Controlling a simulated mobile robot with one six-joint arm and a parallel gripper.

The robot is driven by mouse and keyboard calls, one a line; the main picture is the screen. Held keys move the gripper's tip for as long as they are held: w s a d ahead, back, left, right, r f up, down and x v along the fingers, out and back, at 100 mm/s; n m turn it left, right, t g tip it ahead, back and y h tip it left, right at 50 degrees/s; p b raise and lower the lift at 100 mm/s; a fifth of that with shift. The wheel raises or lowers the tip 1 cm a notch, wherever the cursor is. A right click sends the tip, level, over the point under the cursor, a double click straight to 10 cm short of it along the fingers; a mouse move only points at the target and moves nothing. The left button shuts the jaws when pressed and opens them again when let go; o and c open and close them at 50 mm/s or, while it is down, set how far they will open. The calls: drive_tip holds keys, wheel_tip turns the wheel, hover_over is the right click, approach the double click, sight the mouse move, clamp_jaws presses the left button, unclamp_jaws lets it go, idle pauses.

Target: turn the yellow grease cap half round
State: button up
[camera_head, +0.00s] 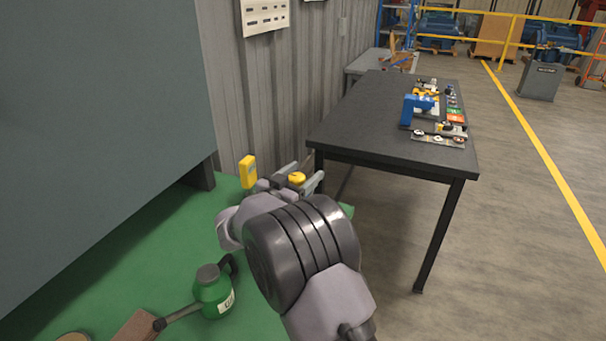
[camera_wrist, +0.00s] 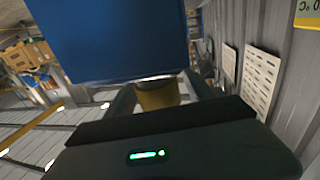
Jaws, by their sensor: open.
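The yellow grease cap (camera_head: 297,178) shows as a small round yellow piece between the fingers of my gripper (camera_head: 303,175), beyond the far edge of my wrist in the head view. In the wrist view a yellow cylinder, the cap (camera_wrist: 158,97), sits between the two fingers of my gripper (camera_wrist: 160,88), just under a large blue block (camera_wrist: 110,40). My gripper is open, with a finger on either side of the cap. Whether either finger touches it I cannot tell. The cap's lower part is hidden by my gripper body in the wrist view.
A yellow handheld meter (camera_head: 248,172) stands close left of my gripper on the green surface (camera_head: 100,270). A green oil can (camera_head: 213,292) stands nearer. A black table (camera_head: 375,120) with small parts and a blue device (camera_head: 418,106) is to the right. Open floor lies beyond.

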drive_tip(key=shift+s+a, duration=0.1)
drive_tip(key=p+v, duration=0.2)
drive_tip(key=v, duration=0.4)
drive_tip(key=shift+s+a+r, duration=0.1)
drive_tip(key=shift+s, duration=0.1)
drive_tip(key=shift+s+a, duration=0.2)
drive_tip(key=shift+s, duration=0.15)
